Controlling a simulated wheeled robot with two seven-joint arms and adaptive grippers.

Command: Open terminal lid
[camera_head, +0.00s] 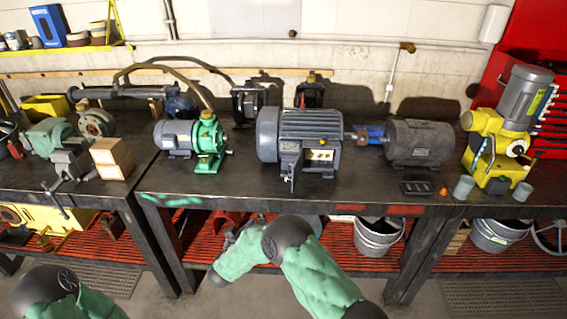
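The large blue-grey motor (312,127) stands on the workbench in the middle of the view. A terminal box (320,156) on its front shows a pale inside with small orange-brown parts. A narrow grey plate (292,168) stands out at the left side of this box, like a lid swung open. My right arm comes up from the bottom with green padding and bends to the left. My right gripper (233,238) is small and dark below the bench's front edge, apart from the motor; its fingers are unclear. My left arm shows at the bottom left; its gripper is out of view.
A green pump with a grey motor (205,140) stands left of the big motor. A dark motor (418,142) and a yellow machine (495,150) stand to the right. A wooden box (112,158) and a vise (70,160) are at left. The bench front (240,185) is clear.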

